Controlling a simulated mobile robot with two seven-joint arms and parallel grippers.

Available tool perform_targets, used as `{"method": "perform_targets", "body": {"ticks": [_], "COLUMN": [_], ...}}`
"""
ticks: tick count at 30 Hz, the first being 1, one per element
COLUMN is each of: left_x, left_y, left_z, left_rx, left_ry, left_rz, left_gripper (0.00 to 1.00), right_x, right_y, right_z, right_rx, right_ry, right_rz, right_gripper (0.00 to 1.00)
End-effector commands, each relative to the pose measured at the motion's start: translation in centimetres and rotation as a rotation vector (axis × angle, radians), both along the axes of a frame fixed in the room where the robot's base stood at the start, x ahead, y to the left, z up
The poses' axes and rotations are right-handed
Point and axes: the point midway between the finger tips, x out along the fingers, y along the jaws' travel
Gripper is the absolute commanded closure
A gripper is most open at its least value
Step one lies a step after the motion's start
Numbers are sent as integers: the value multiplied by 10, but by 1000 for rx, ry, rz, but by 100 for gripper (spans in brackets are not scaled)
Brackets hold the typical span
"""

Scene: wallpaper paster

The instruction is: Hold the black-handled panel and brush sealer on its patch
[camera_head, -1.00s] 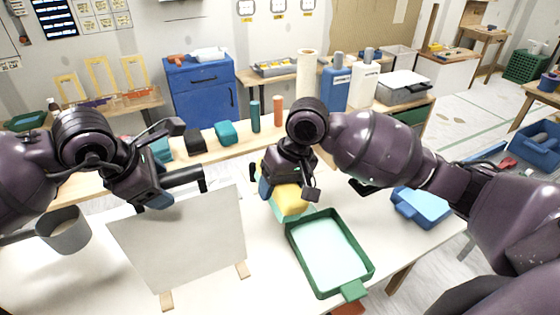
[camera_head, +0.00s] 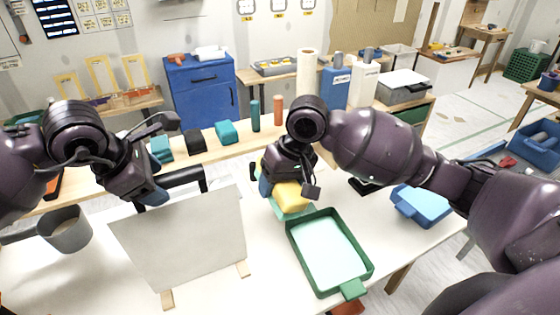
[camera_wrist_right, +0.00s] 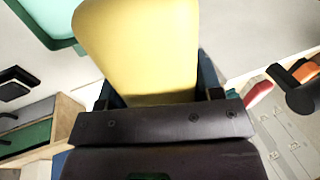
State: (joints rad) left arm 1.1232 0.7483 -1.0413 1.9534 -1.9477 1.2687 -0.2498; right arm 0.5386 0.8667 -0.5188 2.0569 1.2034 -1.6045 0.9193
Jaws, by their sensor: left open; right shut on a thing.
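The white panel (camera_head: 182,240) stands tilted on wooden feet on the white table, and its visible face looks plain. Its black handle (camera_head: 188,175) sticks up at the top edge. My left gripper (camera_head: 153,192) is open at the panel's upper left, beside the handle's left end and not around it. My right gripper (camera_head: 285,190) is shut on a yellow block (camera_head: 291,198), which also shows in the right wrist view (camera_wrist_right: 140,45). I cannot tell whether this is the brush. A pale green piece shows under it. The patch cannot be made out.
A green tray (camera_head: 371,262) with pale contents lies right of the panel. A grey pot (camera_head: 68,232) stands at the left and a blue tray (camera_head: 422,205) at the right. A bench behind holds teal and black blocks and upright cylinders. The front table area beside the panel is clear.

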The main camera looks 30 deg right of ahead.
Motion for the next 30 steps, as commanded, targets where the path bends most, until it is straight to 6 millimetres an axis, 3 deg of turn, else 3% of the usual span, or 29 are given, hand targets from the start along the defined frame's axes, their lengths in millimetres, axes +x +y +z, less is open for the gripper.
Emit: {"method": "perform_targets", "body": {"ticks": [20, 28, 30], "left_x": [4, 4, 4], "left_y": [-7, -7, -7], "left_z": [-16, -16, -16], "left_rx": [0, 0, 0], "left_ry": [0, 0, 0], "left_rz": [0, 0, 0], "left_gripper": [37, 37, 47], "right_x": [0, 0, 0], "right_y": [0, 0, 0], "right_z": [-22, -22, -22], "right_rx": [0, 0, 0], "right_ry": [9, 9, 9], "right_rz": [0, 0, 0], "right_gripper": [65, 65, 65]}}
